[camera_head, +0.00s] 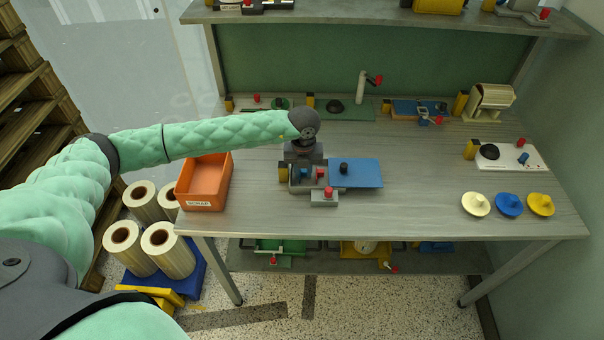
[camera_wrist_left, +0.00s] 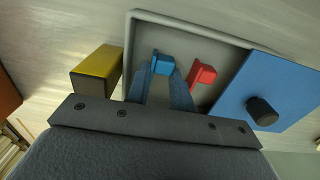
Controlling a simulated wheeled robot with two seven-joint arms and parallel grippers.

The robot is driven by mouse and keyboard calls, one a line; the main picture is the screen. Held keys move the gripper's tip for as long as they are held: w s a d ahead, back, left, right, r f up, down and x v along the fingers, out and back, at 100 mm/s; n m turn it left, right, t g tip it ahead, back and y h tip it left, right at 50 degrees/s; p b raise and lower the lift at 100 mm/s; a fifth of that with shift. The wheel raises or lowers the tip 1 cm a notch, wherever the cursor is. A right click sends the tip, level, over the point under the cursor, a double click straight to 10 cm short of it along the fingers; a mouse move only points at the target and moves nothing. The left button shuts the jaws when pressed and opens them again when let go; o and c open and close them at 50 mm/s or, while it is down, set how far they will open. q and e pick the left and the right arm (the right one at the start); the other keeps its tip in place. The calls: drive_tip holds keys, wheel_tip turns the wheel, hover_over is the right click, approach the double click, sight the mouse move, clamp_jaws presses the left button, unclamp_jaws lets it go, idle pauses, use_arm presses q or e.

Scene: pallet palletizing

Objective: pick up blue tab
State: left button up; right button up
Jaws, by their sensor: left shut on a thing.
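The blue tab (camera_wrist_left: 162,64) stands up in a shallow grey tray (camera_wrist_left: 138,28), close to a red tab (camera_wrist_left: 202,74). My left gripper (camera_wrist_left: 161,76) reaches down over the tray, its fingers shut on the blue tab. In the head view the blue tab (camera_head: 304,174) and red tab (camera_head: 320,172) show just below my left wrist, with the tray partly hidden. My right gripper is not in view.
A blue plate with a black knob (camera_head: 369,173) covers the tray's right side. A yellow and black block (camera_wrist_left: 97,70) stands left of it. An orange bin (camera_head: 204,184) sits at the table's left. Yellow and blue discs (camera_head: 508,205) lie at right.

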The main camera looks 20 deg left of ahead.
use_arm(q)
drive_tip(key=shift+c, duration=0.6)
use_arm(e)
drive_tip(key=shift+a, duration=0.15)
use_arm(q)
drive_tip(key=shift+r+p, duration=0.3)
drive_tip(key=shift+r, duration=0.7)
drive_tip(key=shift+r+p, duration=0.55)
drive_tip(key=shift+r, duration=1.95)
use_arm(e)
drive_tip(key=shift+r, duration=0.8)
